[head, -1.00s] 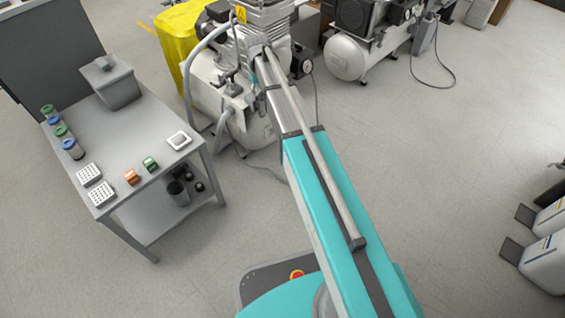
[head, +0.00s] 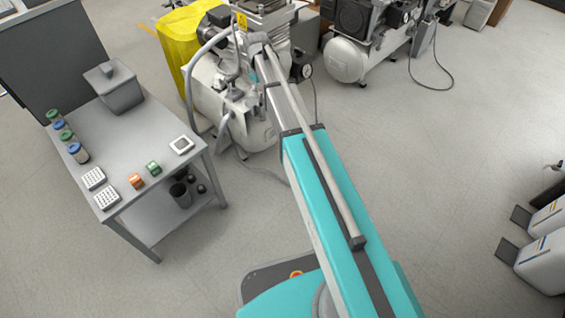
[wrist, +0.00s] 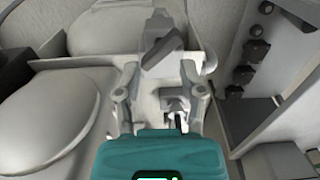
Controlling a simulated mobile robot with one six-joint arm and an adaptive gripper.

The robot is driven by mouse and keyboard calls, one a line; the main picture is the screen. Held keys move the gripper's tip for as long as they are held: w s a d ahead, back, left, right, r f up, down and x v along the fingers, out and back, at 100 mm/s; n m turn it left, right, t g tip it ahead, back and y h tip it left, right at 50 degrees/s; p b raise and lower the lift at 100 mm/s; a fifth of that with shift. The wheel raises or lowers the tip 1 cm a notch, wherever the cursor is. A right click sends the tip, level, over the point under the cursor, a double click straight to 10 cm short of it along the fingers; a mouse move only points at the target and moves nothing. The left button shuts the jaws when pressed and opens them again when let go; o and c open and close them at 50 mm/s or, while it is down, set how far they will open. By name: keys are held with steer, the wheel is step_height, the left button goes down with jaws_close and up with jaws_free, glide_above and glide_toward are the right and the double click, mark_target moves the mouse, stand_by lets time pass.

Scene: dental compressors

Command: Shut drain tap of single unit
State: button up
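The single compressor unit (head: 252,135) stands at the top middle of the head view, with a pale tank, a grey pump on top and hoses at its left. My arm reaches to it, and my gripper's fingers are hard to make out there. In the wrist view my gripper (wrist: 160,80) has its two fingers spread apart. A grey, angular fitting (wrist: 162,45) lies just past and between the fingertips; it may be the drain tap, but I cannot tell its lever position. I see no clear contact. The tank's pale rounded surfaces (wrist: 45,120) fill the left.
A grey table (head: 140,135) with a lidded box (head: 116,90), bottles and small racks stands left of the unit. Another compressor (head: 345,58) stands behind, right.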

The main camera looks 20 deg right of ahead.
mark_target(261, 98)
steer(key=shift+r+p, duration=5.15)
steer(key=shift+r, duration=0.35)
steer(key=s+f+m+b, duration=0.6)
steer(key=s+f+b, duration=1.6)
steer(key=s, duration=0.4)
steer(key=shift+s+d+f+b, duration=0.15)
steer(key=shift+d+f+b, duration=0.15)
steer(key=shift+f+b, duration=0.05)
